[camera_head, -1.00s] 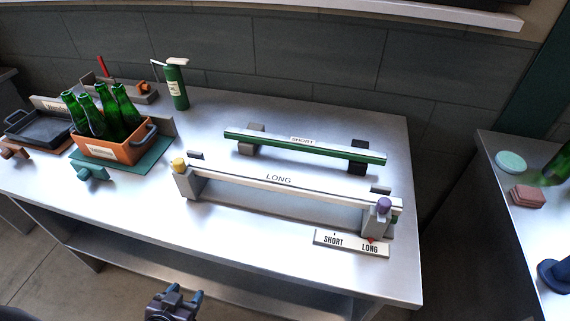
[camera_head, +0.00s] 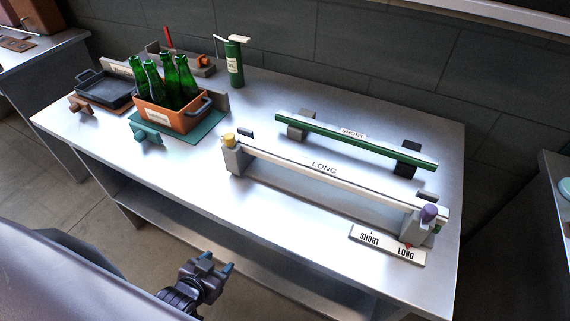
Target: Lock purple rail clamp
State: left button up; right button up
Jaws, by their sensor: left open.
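The purple rail clamp (camera_head: 428,213) is a purple knob on a grey block at the right end of the white LONG rail (camera_head: 330,172). A yellow clamp (camera_head: 229,140) sits on the grey block at the rail's left end. I cannot tell from this view whether the purple clamp is locked. My left gripper (camera_head: 216,264) is open and empty in front of the table's front edge, well to the left of the purple clamp. My right gripper is not in view.
A SHORT/LONG sign (camera_head: 387,246) lies before the purple clamp. The green SHORT rail (camera_head: 356,140) is behind. An orange crate of green bottles (camera_head: 172,115), a dark tray (camera_head: 104,90) and a green cylinder (camera_head: 234,64) stand left. The metal table (camera_head: 290,232) is clear in front of the LONG rail.

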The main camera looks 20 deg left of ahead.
aim_at(429, 213)
jog(key=k+l+u, duration=0.1)
jog(key=l, duration=0.2)
jog(key=k+l, duration=0.1)
jog(key=l, duration=0.25)
jog(key=k+l+u, duration=0.15)
jog(key=l, duration=0.15)
jog(key=l+u, duration=0.1)
jog(key=l, duration=0.25)
jog(key=k, duration=0.05)
